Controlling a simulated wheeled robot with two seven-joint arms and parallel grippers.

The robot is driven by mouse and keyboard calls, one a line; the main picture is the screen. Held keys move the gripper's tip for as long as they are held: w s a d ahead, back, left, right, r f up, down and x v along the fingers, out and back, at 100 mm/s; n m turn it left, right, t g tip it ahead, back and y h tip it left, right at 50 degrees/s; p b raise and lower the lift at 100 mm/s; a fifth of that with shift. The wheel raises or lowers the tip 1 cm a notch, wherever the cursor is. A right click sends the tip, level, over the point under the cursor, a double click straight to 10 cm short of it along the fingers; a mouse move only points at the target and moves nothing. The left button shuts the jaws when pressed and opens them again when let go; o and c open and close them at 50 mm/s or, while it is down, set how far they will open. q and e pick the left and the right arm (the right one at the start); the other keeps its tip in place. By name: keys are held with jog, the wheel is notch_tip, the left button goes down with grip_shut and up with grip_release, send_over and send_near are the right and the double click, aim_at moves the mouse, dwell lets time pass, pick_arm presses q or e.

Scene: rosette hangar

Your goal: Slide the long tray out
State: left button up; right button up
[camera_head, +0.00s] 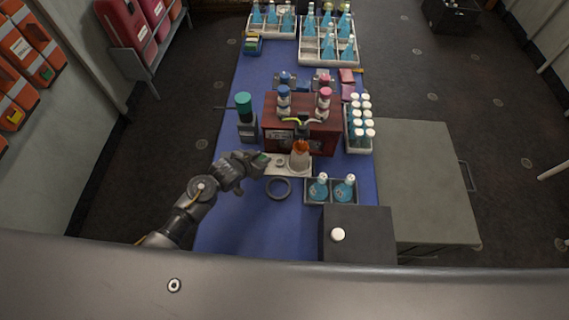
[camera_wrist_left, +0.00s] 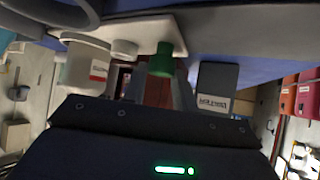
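A flat, pale, long tray (camera_head: 277,171) lies on the blue table in front of a red-brown box. On it stand a white bottle with an orange top (camera_head: 299,158), a small white cup (camera_head: 280,162) and a green piece at its left end. In the left wrist view the tray (camera_wrist_left: 150,32), a white jar (camera_wrist_left: 85,65), the small cup (camera_wrist_left: 124,48) and the green piece (camera_wrist_left: 163,60) show. My left gripper (camera_head: 258,162) is at the tray's left end. Its fingers are apart, with the green piece by their tips; contact is unclear. My right gripper is not in view.
The red-brown box (camera_head: 300,132) carries several bottles. A teal-capped bottle (camera_head: 245,112) stands left of it, and a white bottle rack (camera_head: 358,145) right. A black ring (camera_head: 278,189), a grey tray (camera_head: 330,198) with two blue bottles and a dark box (camera_head: 360,238) are nearer.

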pick_arm(q)
jog(key=shift+c, duration=0.4)
jog(key=shift+a, duration=0.1)
jog(key=shift+a+p, duration=0.8)
jog(key=shift+a, duration=1.95)
jog(key=shift+s+a+f+p, duration=0.1)
jog(key=shift+a+p, duration=0.4)
jog(key=shift+a, duration=3.6)
jog(key=o, duration=0.8)
jog(key=shift+c, duration=0.2)
notch_tip(320, 180, up, 7)
jog(key=p, duration=0.7)
